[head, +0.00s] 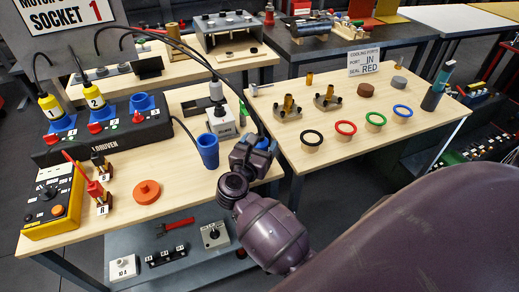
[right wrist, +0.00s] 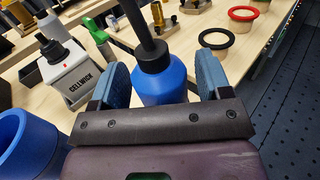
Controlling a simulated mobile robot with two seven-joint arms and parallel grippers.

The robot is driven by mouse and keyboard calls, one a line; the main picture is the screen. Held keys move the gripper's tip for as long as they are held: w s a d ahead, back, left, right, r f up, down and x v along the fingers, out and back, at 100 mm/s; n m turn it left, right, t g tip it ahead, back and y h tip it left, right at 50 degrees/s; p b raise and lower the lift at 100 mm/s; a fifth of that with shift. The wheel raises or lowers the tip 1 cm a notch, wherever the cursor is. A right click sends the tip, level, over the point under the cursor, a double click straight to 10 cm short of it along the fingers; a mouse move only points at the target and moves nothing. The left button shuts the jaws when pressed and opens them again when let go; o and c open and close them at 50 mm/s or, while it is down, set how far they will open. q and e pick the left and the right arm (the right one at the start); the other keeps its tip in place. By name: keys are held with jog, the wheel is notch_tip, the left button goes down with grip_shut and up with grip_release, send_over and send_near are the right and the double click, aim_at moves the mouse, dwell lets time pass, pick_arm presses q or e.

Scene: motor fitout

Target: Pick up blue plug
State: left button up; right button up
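The blue plug (right wrist: 165,85) has a black collar and a thick black cable rising from it. In the right wrist view it stands between the two blue finger pads of my right gripper (right wrist: 163,82). The fingers are spread around it, with a thin gap showing on the right side; contact on the left is unclear. In the head view my right gripper (head: 256,150) is at the right edge of the left table, largely covering the plug. The plug's lower end is hidden by the gripper. My left gripper is not in view.
The black socket box (head: 105,132) holds plugs 1 and 2. A second table (head: 330,155) with coloured rings lies to the right. An orange disc (head: 147,191) lies nearer.

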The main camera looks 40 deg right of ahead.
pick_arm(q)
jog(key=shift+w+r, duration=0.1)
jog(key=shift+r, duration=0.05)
pick_arm(e)
jog(key=c, duration=0.9)
jog(key=shift+o, duration=0.2)
jog(key=shift+r, duration=0.15)
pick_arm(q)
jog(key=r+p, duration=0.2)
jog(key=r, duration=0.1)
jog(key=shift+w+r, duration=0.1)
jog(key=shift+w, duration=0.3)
pick_arm(e)
notch_tip(320, 180, up, 20)
